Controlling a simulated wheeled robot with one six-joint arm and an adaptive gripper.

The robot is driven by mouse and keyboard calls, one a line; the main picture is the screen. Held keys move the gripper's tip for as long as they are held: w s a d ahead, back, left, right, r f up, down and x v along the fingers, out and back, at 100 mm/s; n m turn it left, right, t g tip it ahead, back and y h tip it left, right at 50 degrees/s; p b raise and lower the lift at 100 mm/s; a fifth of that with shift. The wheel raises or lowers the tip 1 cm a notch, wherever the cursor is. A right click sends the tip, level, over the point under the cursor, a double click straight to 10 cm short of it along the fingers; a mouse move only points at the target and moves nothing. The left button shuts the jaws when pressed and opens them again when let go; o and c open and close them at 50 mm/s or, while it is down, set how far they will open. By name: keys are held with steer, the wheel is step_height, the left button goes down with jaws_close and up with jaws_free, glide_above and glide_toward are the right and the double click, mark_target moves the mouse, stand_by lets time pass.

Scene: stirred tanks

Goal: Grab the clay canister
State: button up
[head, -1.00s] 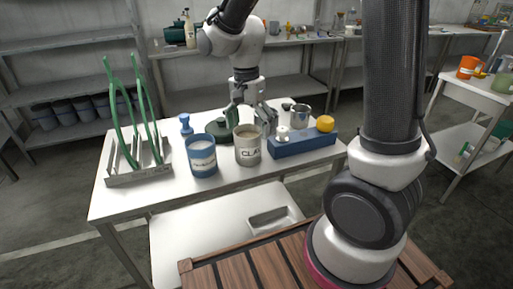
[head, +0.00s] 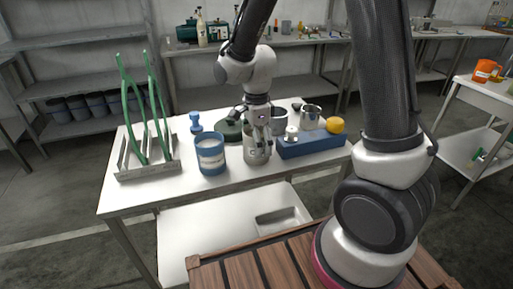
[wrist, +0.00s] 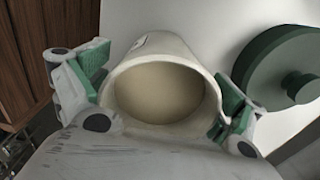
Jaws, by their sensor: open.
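The clay canister (head: 257,157) stands upright on the white table, right of the blue canister (head: 210,156). My gripper (head: 258,138) is down over it in the head view and hides much of its front and label. In the wrist view the canister (wrist: 160,90) shows its open round mouth, pale tan inside. My gripper (wrist: 163,88) is open there, with one green-padded finger on each side of the canister. The right pad looks very close to the wall; I cannot tell whether it touches.
A dark green lid-like disc (wrist: 285,70) lies beside the canister. A blue block (head: 312,145) with a yellow ball (head: 336,125) is to the right, near metal cups (head: 311,113). A grey rack (head: 148,168) with green sticks stands at left.

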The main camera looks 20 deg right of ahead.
steer(key=c, duration=1.4)
